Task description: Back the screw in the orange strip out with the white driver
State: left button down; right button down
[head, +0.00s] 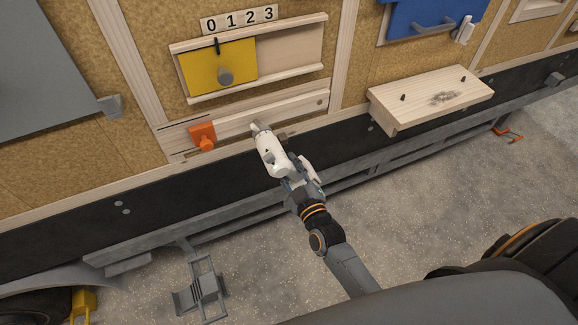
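The fingers are small and partly hidden by the driver. My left gripper is out of view.
Above the rail is a yellow sliding panel (205,70) with a grey knob, under a 0 1 2 3 strip (240,19). A wooden shelf (432,97) juts out at right. A blue panel (432,16) is above it.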

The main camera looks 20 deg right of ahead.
aim_at(294, 175)
jog(key=shift+s+r+p, duration=0.35)
jog(key=shift+r+p, duration=0.15)
jog(key=shift+p, duration=0.05)
dwell(0.9)
jog(key=shift+s+f+p, duration=0.25)
jog(key=shift+f+p, duration=0.05)
jog(key=shift+p, duration=0.05)
dwell(0.6)
jog(key=shift+w, duration=0.2)
dwell(0.5)
dwell(0.4)
jog(key=shift+s+p, duration=0.2)
jog(key=shift+p, duration=0.1)
jog(key=shift+s+d+p, duration=0.1)
jog(key=shift+s+p, duration=0.4)
jog(key=shift+s, duration=0.9)
jog(key=s+d, duration=0.1)
jog(key=d, duration=0.1)
jog(key=s+d, duration=0.1)
jog(key=d, duration=0.1)
jog(key=s+d+p, duration=0.1)
jog(key=d, duration=0.2)
jog(key=shift+s+d, duration=0.1)
jog(key=shift+s, duration=0.25)
